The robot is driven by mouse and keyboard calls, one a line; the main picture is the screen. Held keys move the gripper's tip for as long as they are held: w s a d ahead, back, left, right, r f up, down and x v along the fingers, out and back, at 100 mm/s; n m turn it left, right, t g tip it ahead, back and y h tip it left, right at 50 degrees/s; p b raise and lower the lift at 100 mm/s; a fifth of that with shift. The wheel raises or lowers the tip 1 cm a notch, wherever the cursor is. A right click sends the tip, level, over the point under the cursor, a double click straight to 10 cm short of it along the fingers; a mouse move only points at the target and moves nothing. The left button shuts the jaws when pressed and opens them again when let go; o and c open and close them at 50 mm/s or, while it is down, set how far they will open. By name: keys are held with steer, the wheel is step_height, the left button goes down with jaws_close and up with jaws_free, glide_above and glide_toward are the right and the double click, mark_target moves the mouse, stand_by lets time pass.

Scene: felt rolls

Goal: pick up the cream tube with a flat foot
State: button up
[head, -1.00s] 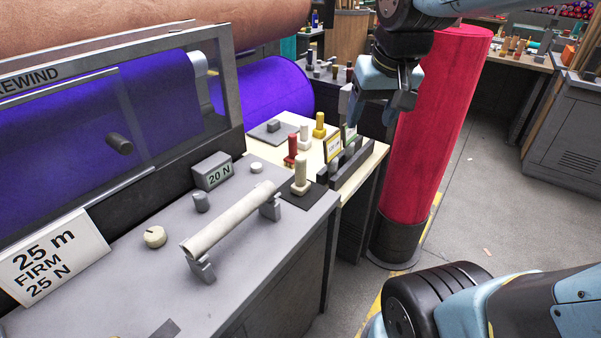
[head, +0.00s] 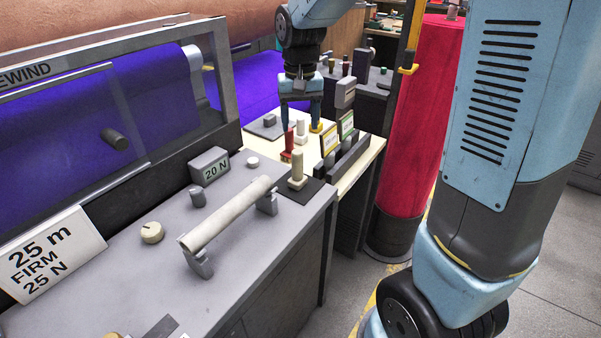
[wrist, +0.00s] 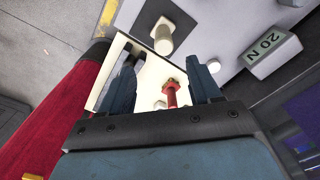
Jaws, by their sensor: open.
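A cream tube with a flat foot (head: 297,168) stands upright on a dark pad at the grey bench's far right corner. It also shows at the top of the wrist view (wrist: 163,38). A second pale tube (head: 301,130) stands behind it on the cream bench top, beside a red tube (head: 288,146) and a yellow tube (head: 316,125), which is partly hidden. My gripper (head: 300,118) is open and empty above this back group, pointing down. In the wrist view the red tube (wrist: 171,94) shows between my fingers (wrist: 163,80).
A long cream roll (head: 228,212) lies on two grey supports on the bench. A grey 20 N block (head: 209,165) and small knobs stand near it. Small signs in a dark rack (head: 343,155) stand right of the tubes. A tall red felt roll (head: 417,120) stands further right.

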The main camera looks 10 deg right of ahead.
mark_target(297, 165)
steer(key=shift+w+a+f, duration=0.25)
steer(key=shift+f, duration=0.25)
steer(key=f, duration=1.3)
steer(key=shift+w+f, duration=0.2)
steer(key=shift+f, duration=0.05)
jaws_close()
